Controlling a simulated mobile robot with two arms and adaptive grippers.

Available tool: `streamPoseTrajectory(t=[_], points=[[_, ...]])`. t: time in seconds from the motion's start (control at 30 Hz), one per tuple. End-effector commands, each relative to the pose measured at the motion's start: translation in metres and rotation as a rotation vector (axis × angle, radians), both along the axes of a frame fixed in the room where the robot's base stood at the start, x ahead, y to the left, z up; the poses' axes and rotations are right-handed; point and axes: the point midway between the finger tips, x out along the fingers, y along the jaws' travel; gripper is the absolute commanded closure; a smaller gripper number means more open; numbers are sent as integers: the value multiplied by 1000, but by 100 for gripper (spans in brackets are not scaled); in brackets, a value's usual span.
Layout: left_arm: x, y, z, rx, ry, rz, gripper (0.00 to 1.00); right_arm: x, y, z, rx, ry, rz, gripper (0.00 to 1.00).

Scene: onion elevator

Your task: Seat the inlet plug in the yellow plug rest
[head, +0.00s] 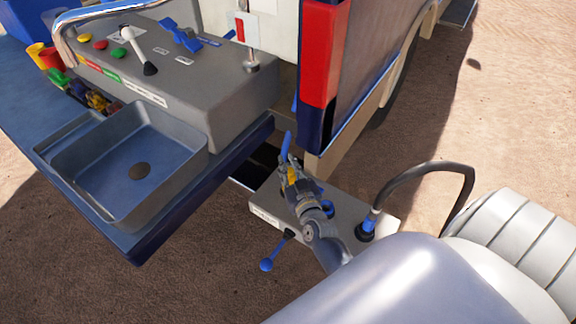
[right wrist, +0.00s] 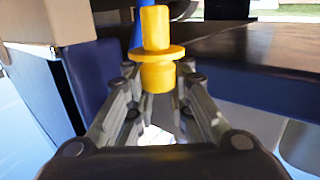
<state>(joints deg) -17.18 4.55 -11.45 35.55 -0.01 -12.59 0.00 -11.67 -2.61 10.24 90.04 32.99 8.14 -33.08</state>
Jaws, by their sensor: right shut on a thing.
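My right gripper (head: 290,176) is over the far end of the low grey panel (head: 262,212), by the corner of the red and blue post. It is shut on a yellow flanged piece (right wrist: 156,55), which looks like the inlet plug. The piece stands upright between the fingertips in the right wrist view, with blue showing behind it. In the head view the fingers largely hide it. A blue-ringed socket (head: 327,209) shows partly behind my right arm. I cannot clearly make out the yellow plug rest. My left gripper is not in view.
A black cable ends in a blue connector (head: 366,229) on the panel's right side. A blue-knobbed lever (head: 267,264) sticks out in front. The sink (head: 125,175) and control console (head: 190,85) stand at left. The red and blue post (head: 321,60) rises close behind my gripper.

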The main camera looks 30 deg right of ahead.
Motion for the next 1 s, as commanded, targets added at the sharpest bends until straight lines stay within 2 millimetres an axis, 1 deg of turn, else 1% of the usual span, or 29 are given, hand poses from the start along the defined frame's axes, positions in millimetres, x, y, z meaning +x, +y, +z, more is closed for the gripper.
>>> streamPoseTrajectory(t=[0.4,0.83,1.0], points=[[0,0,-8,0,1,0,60,0,0,-12,0,0,1,100],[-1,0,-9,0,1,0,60,0,0,-13,0,0,0,100],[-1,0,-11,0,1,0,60,0,0,-17,0,0,0,100]])
